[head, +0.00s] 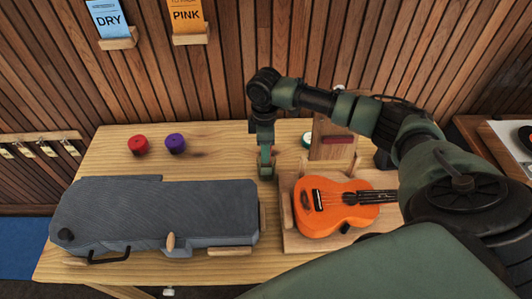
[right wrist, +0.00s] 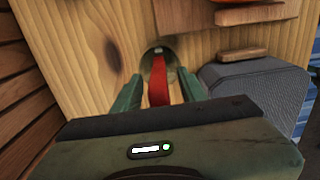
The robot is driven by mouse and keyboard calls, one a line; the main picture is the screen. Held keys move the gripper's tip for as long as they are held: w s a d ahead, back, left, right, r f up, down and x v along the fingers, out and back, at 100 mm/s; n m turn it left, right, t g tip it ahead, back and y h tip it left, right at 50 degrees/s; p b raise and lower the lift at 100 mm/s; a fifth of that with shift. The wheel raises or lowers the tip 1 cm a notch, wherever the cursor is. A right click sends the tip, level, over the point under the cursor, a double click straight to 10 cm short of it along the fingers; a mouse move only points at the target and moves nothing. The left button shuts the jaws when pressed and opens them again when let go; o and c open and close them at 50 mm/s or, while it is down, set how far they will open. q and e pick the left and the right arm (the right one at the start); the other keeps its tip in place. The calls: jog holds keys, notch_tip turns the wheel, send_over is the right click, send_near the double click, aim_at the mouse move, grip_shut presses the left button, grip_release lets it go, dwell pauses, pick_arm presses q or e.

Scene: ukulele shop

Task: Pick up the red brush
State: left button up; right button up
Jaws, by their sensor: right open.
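The red brush (right wrist: 158,84) shows as a red strip in the right wrist view, its far end at a small round grey cup (right wrist: 158,54) on the wooden table. My right gripper (right wrist: 160,90) is open, with one finger on each side of the red strip. Gaps show between the strip and the fingers. In the head view my right gripper (head: 266,168) points down at the table, left of the ukulele stand, and mostly hides the brush and cup. My left gripper is not in view.
An orange ukulele (head: 335,208) lies on a wooden stand (head: 300,240) just right of the gripper. A grey case (head: 155,218) lies at the front left. Red (head: 138,145) and purple (head: 175,143) round items stand behind it. The tabletop between these and the gripper is clear.

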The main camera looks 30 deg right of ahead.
jog(key=shift+f, duration=0.25)
grip_shut()
jog(key=shift+r, duration=0.1)
